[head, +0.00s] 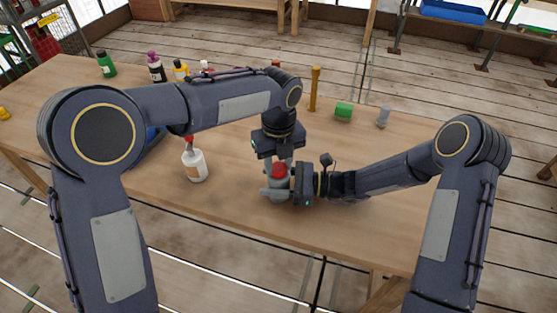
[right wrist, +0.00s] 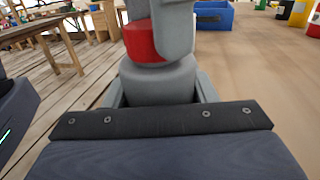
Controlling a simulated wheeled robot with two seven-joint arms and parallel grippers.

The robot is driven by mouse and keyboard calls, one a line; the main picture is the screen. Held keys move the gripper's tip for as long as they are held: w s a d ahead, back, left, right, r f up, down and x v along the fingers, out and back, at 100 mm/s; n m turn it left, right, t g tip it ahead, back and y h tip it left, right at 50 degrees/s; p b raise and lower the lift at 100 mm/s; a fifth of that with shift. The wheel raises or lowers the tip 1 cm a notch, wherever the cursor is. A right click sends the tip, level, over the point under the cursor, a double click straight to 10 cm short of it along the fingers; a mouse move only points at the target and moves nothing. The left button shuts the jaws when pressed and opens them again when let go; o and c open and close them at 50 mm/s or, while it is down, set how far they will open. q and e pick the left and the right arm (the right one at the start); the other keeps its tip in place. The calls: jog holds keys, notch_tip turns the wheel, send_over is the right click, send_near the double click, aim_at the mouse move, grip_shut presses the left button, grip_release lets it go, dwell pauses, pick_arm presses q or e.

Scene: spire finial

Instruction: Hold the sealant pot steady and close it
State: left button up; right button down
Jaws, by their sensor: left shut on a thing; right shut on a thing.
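The sealant pot is a grey, round-shouldered container (right wrist: 160,82), upright between the fingers of my right gripper (head: 277,193). In the head view it is mostly hidden by that gripper. The red lid (head: 279,169) sits on top of the pot and also shows in the right wrist view (right wrist: 140,42). I cannot tell whether it is fully seated. My left gripper (head: 279,163) reaches down from above and is shut on the lid. Its grey fingers cover part of the lid in the right wrist view.
A wooden post (head: 315,89), a green object (head: 343,112) and a grey cylinder (head: 383,117) are behind. Several bottles stand at the far left. The wooden table (head: 235,215) is clear in front.

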pick_arm(q)
jog(key=m, duration=0.7)
jog(key=shift+m, duration=0.4)
jog(key=m, duration=0.4)
jog(key=shift+f, duration=0.1)
jog(key=shift+m, duration=0.9)
jog(key=o, duration=1)
jog(key=shift+c, duration=0.2)
jog(key=shift+r, duration=0.2)
